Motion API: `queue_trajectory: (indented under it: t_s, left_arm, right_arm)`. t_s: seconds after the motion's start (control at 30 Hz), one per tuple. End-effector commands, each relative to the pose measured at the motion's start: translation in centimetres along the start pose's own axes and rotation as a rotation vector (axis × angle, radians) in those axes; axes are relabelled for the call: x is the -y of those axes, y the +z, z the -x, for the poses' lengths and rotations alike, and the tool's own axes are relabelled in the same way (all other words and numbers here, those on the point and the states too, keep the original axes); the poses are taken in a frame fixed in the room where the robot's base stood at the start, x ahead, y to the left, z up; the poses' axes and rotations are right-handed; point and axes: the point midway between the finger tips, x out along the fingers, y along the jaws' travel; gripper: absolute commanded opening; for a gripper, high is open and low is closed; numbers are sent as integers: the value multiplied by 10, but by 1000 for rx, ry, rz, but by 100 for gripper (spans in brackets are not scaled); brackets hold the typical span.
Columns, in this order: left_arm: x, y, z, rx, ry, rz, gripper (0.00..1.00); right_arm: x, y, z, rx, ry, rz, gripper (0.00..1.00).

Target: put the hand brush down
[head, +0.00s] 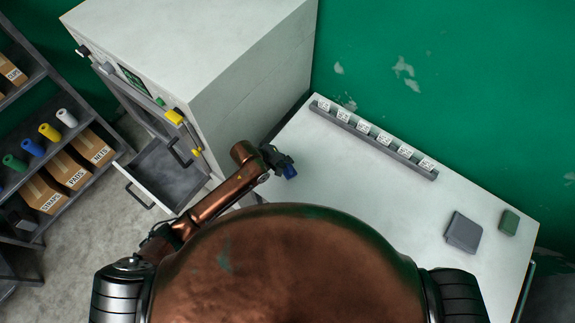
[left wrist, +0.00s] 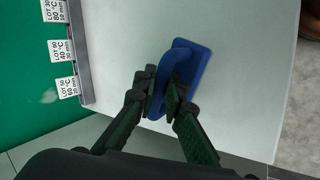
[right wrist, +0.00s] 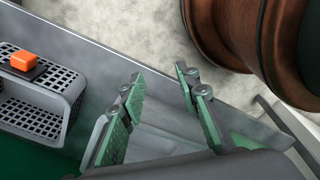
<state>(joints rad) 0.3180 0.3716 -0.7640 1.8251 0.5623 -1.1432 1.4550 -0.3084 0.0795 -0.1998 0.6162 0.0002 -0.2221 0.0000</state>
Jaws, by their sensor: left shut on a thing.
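The hand brush (left wrist: 194,62) is blue, with a flat rectangular block and a raised curved handle. My left gripper (left wrist: 163,90) is shut on its handle, over the white tabletop (left wrist: 240,95). In the head view the left gripper (head: 276,158) is at the left end of the white table (head: 345,178), with a small part of the blue brush (head: 290,172) showing below it. I cannot tell whether the brush touches the tabletop. My right gripper (right wrist: 160,76) has its fingers apart with nothing between them; it is hidden in the head view.
A rail of lot cards (head: 372,137) runs along the table's wall side. A grey folded item (head: 464,232) and a green block (head: 509,222) lie at the far right. A white cabinet (head: 245,75) with an open drawer (head: 165,172) stands left. The table's middle is clear.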

Motion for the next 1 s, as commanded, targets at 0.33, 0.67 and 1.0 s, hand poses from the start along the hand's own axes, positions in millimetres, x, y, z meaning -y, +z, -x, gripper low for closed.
queue_trajectory:
  t_s: [0.33, 0.67, 1.0]
  left_arm:
    - [14, 0, -32, 0, -1, -2, 0]
    - [17, 0, -36, 0, 1, -1, 0]
    - [19, 0, -38, 0, 0, -1, 26]
  right_arm:
    - [-1, -16, 9, -19, 1, 4, 30]
    - [-1, -14, 8, -18, 1, 4, 30]
    - [-1, -12, 8, -14, 1, 3, 30]
